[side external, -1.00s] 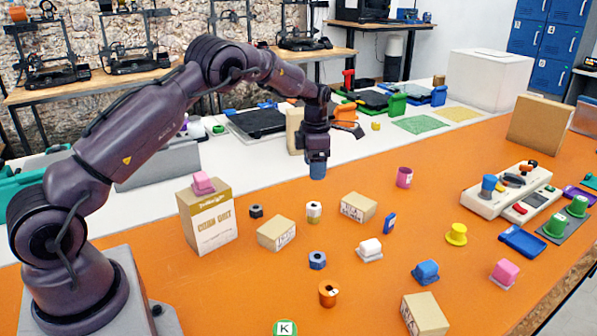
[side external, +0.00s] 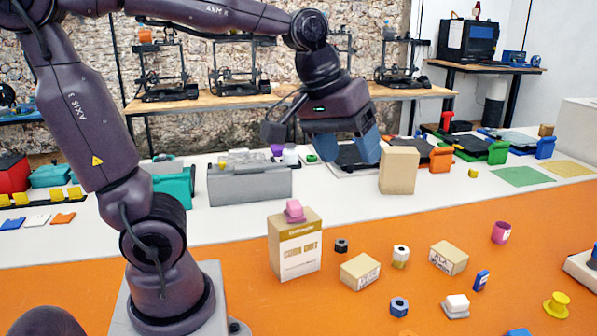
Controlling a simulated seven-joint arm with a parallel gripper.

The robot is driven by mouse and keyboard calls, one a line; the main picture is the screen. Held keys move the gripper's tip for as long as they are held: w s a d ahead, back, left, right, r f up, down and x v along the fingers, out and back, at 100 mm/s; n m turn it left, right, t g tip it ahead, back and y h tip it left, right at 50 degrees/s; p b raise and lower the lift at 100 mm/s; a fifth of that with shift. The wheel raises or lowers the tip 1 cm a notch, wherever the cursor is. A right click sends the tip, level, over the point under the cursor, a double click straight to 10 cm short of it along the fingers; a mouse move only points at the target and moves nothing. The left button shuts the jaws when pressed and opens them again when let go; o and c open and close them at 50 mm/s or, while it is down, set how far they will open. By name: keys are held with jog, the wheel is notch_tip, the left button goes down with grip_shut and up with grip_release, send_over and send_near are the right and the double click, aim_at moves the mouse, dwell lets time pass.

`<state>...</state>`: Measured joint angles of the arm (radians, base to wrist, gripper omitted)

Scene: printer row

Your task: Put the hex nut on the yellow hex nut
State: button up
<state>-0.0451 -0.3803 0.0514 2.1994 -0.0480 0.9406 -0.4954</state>
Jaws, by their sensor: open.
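A small piece with a white upper part (side external: 401,250) and a yellow lower part (side external: 399,263) stands on the orange table. It looks like a white nut resting on a yellow hex nut, but it is too small to be sure. A black hex nut (side external: 341,246) lies to its left, and a blue hex nut (side external: 399,307) lies in front of it. My gripper (side external: 347,150) is open, with blue fingers, high above the table. Nothing shows between its fingers, and it is apart from all the nuts.
A carton (side external: 296,252) with a pink block (side external: 295,211) on top stands left of the nuts. Small cardboard boxes (side external: 360,271) (side external: 449,258) flank the white and yellow piece. A white block (side external: 455,306), a blue piece (side external: 481,280) and a yellow knob (side external: 556,305) lie to the right.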

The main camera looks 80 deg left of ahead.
jog(key=s+d+f+m+t, duration=0.1)
jog(key=s+d+f+m, duration=0.1)
jog(key=s+m, duration=0.5)
jog(key=shift+s+f, duration=0.15)
jog(key=shift+s, duration=0.3)
